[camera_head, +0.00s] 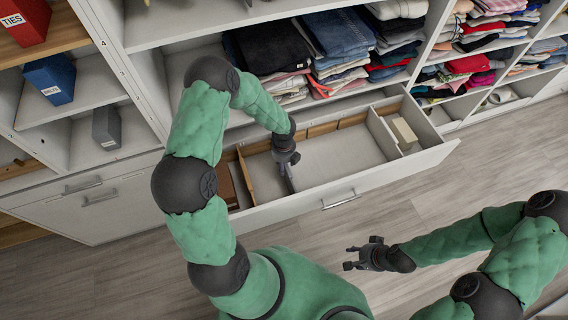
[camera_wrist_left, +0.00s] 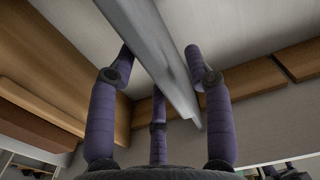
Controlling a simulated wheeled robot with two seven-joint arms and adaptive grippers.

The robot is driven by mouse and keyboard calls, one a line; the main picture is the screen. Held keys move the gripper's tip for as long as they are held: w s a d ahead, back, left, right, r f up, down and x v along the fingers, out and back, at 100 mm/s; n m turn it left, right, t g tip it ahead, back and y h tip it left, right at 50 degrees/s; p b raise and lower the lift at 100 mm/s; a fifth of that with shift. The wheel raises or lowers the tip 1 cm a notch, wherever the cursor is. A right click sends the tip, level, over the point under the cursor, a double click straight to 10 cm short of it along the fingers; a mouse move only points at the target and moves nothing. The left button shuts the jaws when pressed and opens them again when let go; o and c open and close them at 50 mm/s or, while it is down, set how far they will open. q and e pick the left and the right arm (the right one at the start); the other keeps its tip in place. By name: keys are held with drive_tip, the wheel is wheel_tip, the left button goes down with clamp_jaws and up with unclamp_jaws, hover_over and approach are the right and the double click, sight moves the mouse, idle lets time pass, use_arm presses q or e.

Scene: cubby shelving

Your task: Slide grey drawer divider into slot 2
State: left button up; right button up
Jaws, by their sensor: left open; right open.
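The open white drawer (camera_head: 300,208) reaches out below the shelving. My left gripper (camera_head: 287,168) is inside it, left of the middle, pointing down. In the left wrist view, the grey divider (camera_wrist_left: 165,62) runs as a long bar between the spread fingers of my left gripper (camera_wrist_left: 160,75). The fingers are open around it; whether any finger touches it is unclear. In the head view the divider is mostly hidden by the gripper, and its seating in a slot cannot be told. My right gripper (camera_head: 362,255) is open and empty over the floor, in front of the drawer.
A tan wooden divider (camera_head: 246,178) stands left of my left gripper. Wooden strips line the drawer's back. A light divider (camera_head: 382,132) and a cream box (camera_head: 403,133) are at the right end. Folded clothes (camera_head: 340,50) fill the shelves above. The drawer's middle floor is clear.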

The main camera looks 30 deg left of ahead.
use_arm(q)
wheel_tip(320, 180, up, 12)
idle(0.6)
idle(0.5)
